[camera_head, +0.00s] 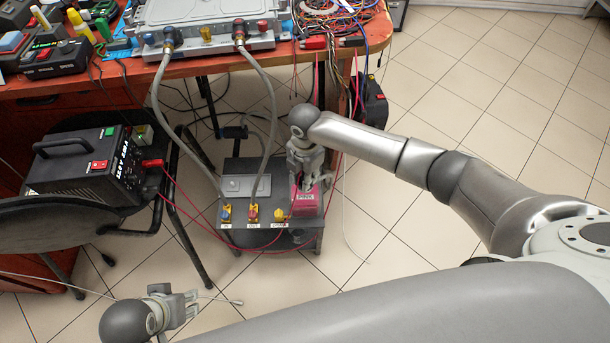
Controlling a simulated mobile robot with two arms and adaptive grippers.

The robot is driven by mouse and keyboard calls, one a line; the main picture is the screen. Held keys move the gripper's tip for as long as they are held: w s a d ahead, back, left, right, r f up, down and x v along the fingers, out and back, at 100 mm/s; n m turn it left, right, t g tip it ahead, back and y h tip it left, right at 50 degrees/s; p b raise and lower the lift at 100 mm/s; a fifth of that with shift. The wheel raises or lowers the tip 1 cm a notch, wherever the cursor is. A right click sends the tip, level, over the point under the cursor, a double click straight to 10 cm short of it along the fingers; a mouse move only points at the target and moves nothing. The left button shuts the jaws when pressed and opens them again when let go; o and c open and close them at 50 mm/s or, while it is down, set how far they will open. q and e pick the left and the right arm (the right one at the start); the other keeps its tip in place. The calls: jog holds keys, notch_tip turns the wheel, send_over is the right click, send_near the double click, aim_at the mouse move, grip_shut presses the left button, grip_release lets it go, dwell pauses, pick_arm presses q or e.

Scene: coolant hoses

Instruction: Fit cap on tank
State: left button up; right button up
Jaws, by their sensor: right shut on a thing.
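The pink tank (305,204) stands on the right side of a low dark cart, below the workbench. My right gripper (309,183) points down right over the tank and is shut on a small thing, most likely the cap. The fingers hide most of it, and I cannot tell whether it touches the tank's neck. My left gripper (190,304) is low at the left, far from the tank, open and empty.
The cart (244,170) also bears blue, red and yellow hose fittings (252,213). Two grey hoses (268,95) run from it to a metal unit (208,25) on the bench. A black power supply (85,165) sits on a chair. Thin red cables hang near my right gripper. Floor at right is clear.

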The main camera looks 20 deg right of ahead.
pick_arm(q)
jog(key=shift+f, duration=0.45)
dwell(0.5)
jog(key=shift+w, duration=0.15)
dwell(0.3)
jog(key=shift+f, duration=0.65)
pick_arm(e)
jog(key=shift+f, duration=0.1)
dwell(0.6)
jog(key=o, duration=1.1)
pick_arm(q)
jog(key=shift+d+r, duration=0.1)
jog(key=shift+r, duration=0.1)
jog(key=shift+w+p, duration=0.1)
jog(key=shift+p, duration=0.25)
